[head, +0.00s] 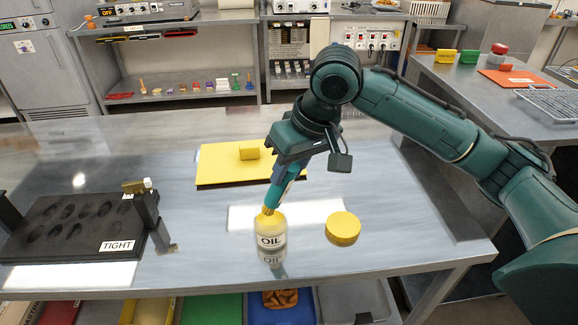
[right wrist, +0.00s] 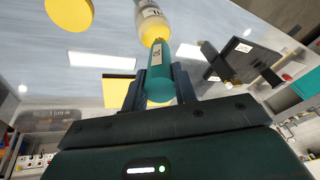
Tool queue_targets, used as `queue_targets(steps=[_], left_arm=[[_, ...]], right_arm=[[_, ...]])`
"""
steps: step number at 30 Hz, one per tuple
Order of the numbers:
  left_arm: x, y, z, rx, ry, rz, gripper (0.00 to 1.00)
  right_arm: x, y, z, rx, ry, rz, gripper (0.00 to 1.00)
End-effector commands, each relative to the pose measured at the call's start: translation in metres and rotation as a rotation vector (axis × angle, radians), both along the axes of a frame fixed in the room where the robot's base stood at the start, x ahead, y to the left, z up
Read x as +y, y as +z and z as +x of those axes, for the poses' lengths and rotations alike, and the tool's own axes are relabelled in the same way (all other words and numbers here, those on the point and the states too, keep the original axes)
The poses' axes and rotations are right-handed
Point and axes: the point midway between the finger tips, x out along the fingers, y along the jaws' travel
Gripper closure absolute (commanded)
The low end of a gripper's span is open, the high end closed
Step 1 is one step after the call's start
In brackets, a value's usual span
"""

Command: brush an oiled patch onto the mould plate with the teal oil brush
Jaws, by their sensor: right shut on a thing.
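My right gripper (head: 283,175) is shut on the teal oil brush (head: 278,193) and holds it tilted, bristles down. The brush (right wrist: 159,75) also shows between the fingers in the right wrist view. Its tan bristles are at the mouth of the oil jar (head: 271,241), a clear jar with yellow contents labelled OIL. I cannot tell how deep the tip sits. The dark mould plate (head: 50,251) with several round hollows lies at the left, marked TIGHT, well apart from the brush. My left gripper is not in view.
A round yellow lid (head: 343,229) lies right of the jar. A yellow board (head: 218,168) with a yellow block (head: 249,150) lies behind it. An upright bracket with a brass-coloured part (head: 135,187) stands at the plate's right end. The table between plate and jar is clear.

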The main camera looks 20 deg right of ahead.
Motion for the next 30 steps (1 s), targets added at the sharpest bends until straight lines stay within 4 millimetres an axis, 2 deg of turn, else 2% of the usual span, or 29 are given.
queue_targets(steps=[30], left_arm=[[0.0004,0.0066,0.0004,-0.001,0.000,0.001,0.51]], right_arm=[[-0.0004,-0.0035,-0.0014,0.008,0.001,-0.004,1.00]])
